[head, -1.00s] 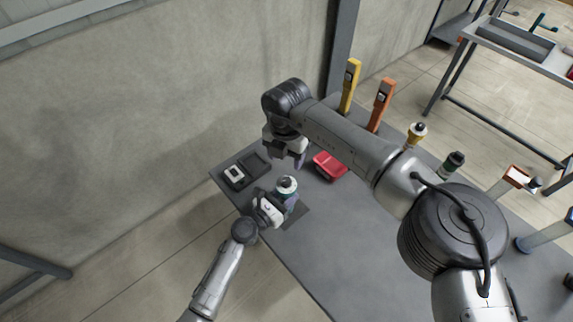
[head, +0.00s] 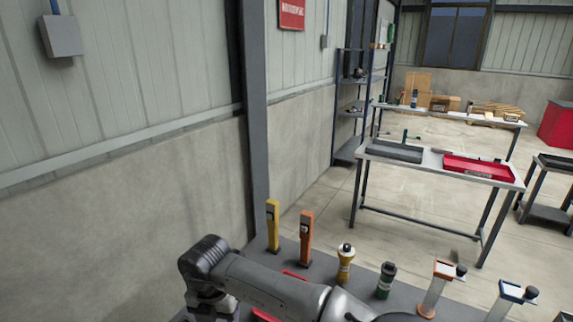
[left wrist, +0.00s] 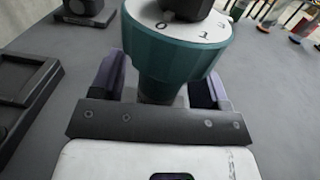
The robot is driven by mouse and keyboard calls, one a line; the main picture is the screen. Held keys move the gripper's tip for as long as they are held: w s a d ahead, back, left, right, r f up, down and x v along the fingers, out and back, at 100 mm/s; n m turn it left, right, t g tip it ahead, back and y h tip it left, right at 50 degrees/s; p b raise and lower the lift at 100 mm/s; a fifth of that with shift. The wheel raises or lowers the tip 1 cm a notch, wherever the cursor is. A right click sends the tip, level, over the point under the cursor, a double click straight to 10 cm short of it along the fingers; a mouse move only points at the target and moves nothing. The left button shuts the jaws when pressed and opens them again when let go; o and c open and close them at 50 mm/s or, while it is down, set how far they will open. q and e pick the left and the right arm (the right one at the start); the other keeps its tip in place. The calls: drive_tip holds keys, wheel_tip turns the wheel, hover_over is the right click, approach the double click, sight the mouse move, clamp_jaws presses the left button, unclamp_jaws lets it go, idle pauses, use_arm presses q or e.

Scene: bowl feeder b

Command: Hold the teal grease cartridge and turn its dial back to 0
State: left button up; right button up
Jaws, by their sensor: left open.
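In the left wrist view the teal grease cartridge (left wrist: 172,62) stands upright on the grey table. Its white dial (left wrist: 183,31) carries the marks 0, 1 and 2, with a black knob (left wrist: 186,8) on top, cut off by the frame's edge. My left gripper (left wrist: 165,82) is open, with one purple finger on each side of the cartridge. I cannot tell whether either finger touches it. The cartridge and left gripper are outside the head view.
A yellow tool (head: 272,225), an orange tool (head: 306,238) and several bottles and stands line the table's back side. A dark tray (left wrist: 22,92) lies left of the cartridge.

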use_arm(q)
drive_tip(key=b+v, duration=0.1)
drive_tip(key=v, duration=1.9)
drive_tip(key=shift+b, duration=0.4)
